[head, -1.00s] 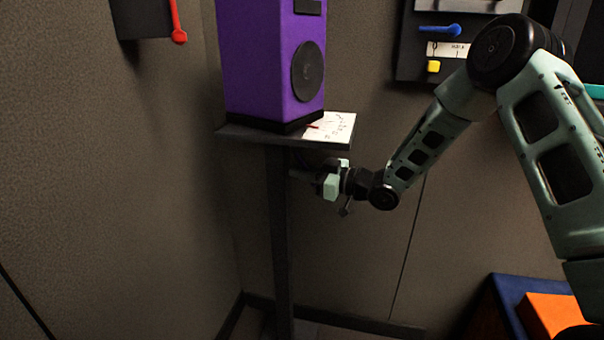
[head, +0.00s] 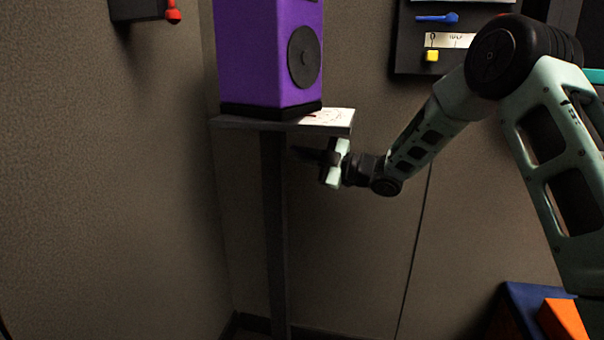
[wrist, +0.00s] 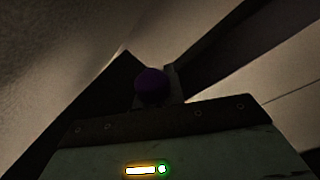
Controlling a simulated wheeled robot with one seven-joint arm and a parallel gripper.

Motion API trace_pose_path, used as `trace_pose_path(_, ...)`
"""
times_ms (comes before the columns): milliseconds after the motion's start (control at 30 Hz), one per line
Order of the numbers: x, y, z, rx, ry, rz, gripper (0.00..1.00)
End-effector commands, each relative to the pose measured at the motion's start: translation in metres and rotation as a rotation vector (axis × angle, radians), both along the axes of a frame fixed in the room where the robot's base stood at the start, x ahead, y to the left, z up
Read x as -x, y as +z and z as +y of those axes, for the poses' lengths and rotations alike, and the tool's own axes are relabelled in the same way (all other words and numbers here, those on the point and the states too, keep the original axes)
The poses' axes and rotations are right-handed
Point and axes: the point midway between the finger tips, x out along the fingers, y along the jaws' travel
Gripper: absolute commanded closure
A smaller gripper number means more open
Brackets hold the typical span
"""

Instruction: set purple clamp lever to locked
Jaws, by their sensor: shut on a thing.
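My gripper (head: 308,155) is just under the small shelf (head: 240,123), its fingers pointing left towards the dark post. In the wrist view, the round purple knob of the clamp lever (wrist: 151,87) sits just beyond the pale gripper body, between dark parts. My gripper is shut on the lever at this knob. The lever's arm and pivot are hidden or too dark to make out, so its exact angle cannot be told. In the head view the lever is not distinguishable under the shelf.
A purple speaker-like box (head: 262,55) stands on the shelf, with a printed paper beside it. The dark post (head: 274,230) runs down below. A panel with a blue lever (head: 437,18) and a yellow knob (head: 432,56) is on the wall. A red-knobbed lever (head: 173,14) hangs upper left.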

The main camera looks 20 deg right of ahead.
Motion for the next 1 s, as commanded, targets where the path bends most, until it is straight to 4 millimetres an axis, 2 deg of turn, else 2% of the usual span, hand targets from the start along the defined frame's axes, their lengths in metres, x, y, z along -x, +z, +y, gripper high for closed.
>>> trace_pose_path(33,-0.001,-0.004,-0.001,0.021,0.001,-0.035,1.00)
trace_pose_path(400,-0.006,0.008,-0.004,0.126,0.000,-0.215,1.00)
trace_pose_path(1000,-0.007,0.013,-0.005,0.155,-0.001,-0.264,1.00)
